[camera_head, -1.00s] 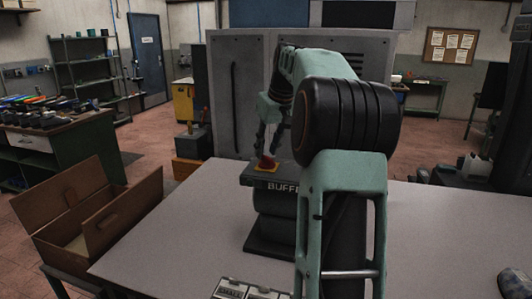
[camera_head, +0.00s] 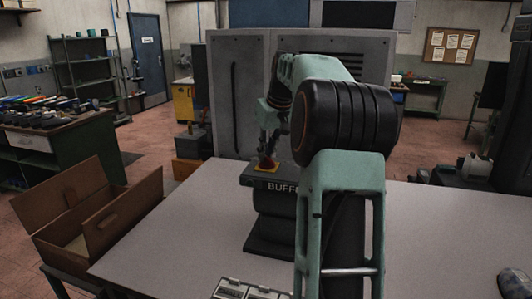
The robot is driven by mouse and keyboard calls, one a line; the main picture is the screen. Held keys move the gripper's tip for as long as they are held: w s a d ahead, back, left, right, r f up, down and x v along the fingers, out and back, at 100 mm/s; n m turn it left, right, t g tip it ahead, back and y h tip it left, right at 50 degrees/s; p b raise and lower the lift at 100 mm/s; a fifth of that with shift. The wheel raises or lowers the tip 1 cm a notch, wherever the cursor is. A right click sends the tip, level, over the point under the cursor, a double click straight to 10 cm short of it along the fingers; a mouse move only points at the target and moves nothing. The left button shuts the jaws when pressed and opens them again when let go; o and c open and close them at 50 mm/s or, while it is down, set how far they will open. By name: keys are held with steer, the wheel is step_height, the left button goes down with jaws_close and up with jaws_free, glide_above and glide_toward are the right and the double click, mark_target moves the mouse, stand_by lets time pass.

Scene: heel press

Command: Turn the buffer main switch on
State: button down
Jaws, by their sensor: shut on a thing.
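The buffer (camera_head: 272,239) is a dark machine standing on the grey table, with a label on its upper front that reads "BUFF" before my arm covers the rest. The fingers are shut on the red switch, as far as this small view shows. My arm hides the right side of the buffer.
An open brown wooden box (camera_head: 84,215) stands left of the grey table (camera_head: 175,240). Small metal-edged trays (camera_head: 245,289) lie at the table's front. A dark object (camera_head: 515,287) lies at the front right. The table's left part is clear.

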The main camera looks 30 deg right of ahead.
steer(key=shift+m, duration=0.3)
steer(key=m+h+p, duration=0.1)
steer(key=m, duration=0.3)
steer(key=shift+r+h, duration=0.1)
steer(key=shift+h, duration=0.3)
steer(key=shift+d+m+g+h+p, duration=0.1)
steer(key=shift+m+g+h+p, duration=0.3)
steer(key=shift+m, duration=0.6)
steer(key=shift+d+m+g+h+p, duration=0.1)
steer(key=shift+m+g+h+p, duration=0.3)
steer(key=shift+m, duration=0.6)
steer(key=c, duration=2)
jaws_free()
steer(key=shift+s, duration=0.1)
steer(key=v, duration=1.2)
steer(key=shift+d, duration=0.15)
